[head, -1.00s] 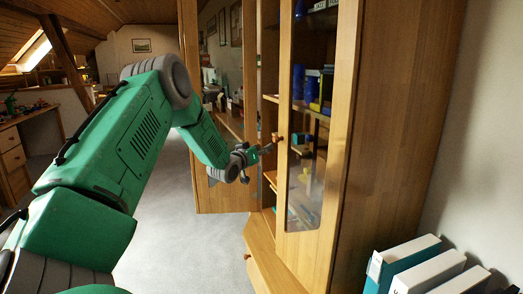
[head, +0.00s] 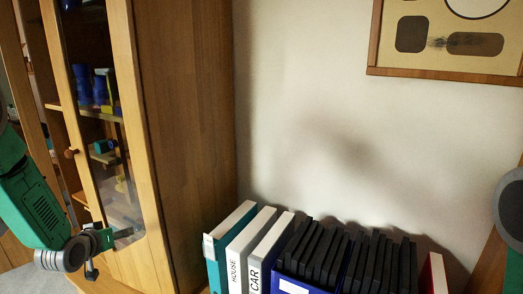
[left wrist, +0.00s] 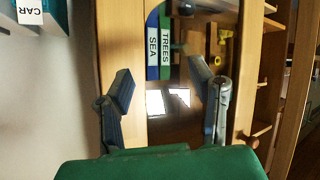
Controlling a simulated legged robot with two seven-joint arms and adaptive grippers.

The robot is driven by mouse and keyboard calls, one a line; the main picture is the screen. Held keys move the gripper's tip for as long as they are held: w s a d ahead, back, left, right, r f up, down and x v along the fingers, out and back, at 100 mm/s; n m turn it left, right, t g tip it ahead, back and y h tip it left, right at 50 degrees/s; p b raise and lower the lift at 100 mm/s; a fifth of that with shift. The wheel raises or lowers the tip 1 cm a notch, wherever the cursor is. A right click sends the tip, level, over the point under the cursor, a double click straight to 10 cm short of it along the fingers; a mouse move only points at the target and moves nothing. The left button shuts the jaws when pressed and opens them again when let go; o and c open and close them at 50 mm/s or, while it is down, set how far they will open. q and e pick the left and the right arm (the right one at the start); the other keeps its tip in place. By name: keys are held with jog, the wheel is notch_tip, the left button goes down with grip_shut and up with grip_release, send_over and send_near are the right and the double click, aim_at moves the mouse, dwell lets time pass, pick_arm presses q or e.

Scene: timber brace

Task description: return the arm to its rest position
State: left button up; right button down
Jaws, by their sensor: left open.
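My left arm comes in at the left edge of the head view. Its gripper (head: 98,243) is in front of the lower part of the cabinet's glass door (head: 110,170), below the round wooden knob (head: 71,153). In the left wrist view the two fingers of this gripper (left wrist: 165,92) stand wide apart with nothing between them. The glass door (left wrist: 180,115) lies behind them, with the knob (left wrist: 248,142) right of the fingers. Whether the gripper touches the door is hard to tell. My right gripper is not in view.
Binders (head: 237,250) and a row of dark cases (head: 345,255) stand to the right of the cabinet side (head: 185,130). A framed picture (head: 450,70) hangs on the wall. Blue and yellow things (head: 95,88) sit behind the glass.

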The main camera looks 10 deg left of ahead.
pick_arm(q)
jog(key=s+d+f+m+g+h, duration=0.25)
jog(key=s+d+f+g, duration=0.35)
jog(key=s+d+f, duration=0.95)
jog(key=s+d+f+m+g, duration=0.1)
jog(key=s+d, duration=0.3)
jog(key=s, duration=0.7)
jog(key=s+d+f+m+g, duration=0.1)
jog(key=s+d+g, duration=0.3)
jog(key=s, duration=0.7)
jog(key=shift+s+d+m+g, duration=0.15)
jog(key=shift+d+m+g, duration=0.2)
jog(key=shift+d, duration=0.25)
